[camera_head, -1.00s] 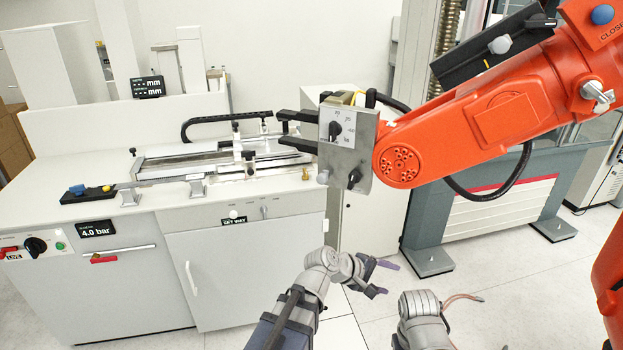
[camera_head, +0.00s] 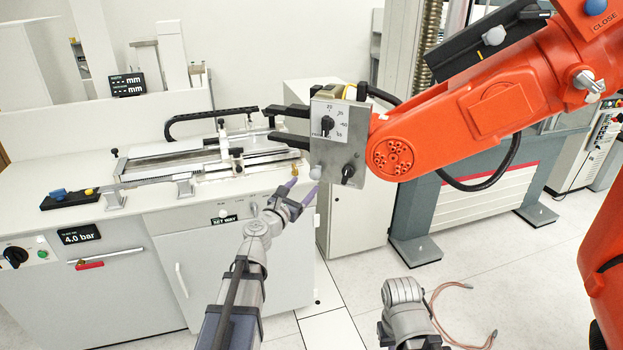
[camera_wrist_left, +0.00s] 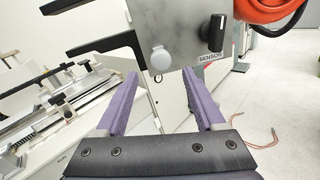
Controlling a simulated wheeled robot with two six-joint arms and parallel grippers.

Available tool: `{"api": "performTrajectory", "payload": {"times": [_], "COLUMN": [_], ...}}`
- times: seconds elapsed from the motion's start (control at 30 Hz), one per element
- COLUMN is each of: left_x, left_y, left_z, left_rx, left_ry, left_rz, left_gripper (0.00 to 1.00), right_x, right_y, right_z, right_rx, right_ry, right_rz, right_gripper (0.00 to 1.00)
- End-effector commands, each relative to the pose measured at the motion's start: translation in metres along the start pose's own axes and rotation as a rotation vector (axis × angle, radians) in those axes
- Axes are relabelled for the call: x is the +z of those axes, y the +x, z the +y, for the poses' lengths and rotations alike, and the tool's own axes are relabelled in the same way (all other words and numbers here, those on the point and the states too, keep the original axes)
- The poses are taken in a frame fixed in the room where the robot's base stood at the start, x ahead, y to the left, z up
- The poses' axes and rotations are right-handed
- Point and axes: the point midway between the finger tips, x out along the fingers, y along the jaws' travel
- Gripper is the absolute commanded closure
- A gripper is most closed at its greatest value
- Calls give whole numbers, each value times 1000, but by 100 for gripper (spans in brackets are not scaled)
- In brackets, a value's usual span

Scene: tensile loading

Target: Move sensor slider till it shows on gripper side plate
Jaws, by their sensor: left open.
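The grey gripper side plate (camera_head: 328,150) is at the end of the orange arm, with a dial on its upper part. Low on it are a black knob (camera_head: 347,173) and a pale grey round knob (camera_head: 316,172). In the left wrist view the black knob (camera_wrist_left: 213,35) sits above a "SENSOR" label, and the grey knob (camera_wrist_left: 159,60) is left of it. I cannot tell which is the slider. My left gripper (camera_head: 303,188) is open and empty, just below the plate; in the left wrist view its purple fingers (camera_wrist_left: 159,78) straddle the grey knob's position from below. My right gripper's fingers are not visible.
The orange arm (camera_head: 480,110) reaches in from the right. Two black jaws (camera_head: 288,125) stick out left from the plate, over the white bench (camera_head: 150,205) with its rail fixture (camera_head: 165,165). A thin reddish cable (camera_head: 450,290) is at the lower right. Floor is open between.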

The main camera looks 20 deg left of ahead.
Motion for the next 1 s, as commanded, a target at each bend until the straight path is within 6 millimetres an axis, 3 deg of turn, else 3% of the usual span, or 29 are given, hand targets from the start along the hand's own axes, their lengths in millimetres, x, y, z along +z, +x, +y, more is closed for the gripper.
{"api": "performTrajectory", "payload": {"times": [0.3, 0.67, 1.0], "left_x": [0, 0, 0], "left_y": [52, 60, 60], "left_z": [0, -1, -1], "left_rx": [-3, -2, -2], "left_ry": [2, 2, 2], "left_rz": [0, 0, 0], "left_gripper": [29, 29, 66], "right_x": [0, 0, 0], "right_y": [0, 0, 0], "right_z": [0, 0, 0], "right_rx": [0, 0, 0], "right_ry": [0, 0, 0], "right_rz": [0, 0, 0], "right_gripper": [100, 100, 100]}}
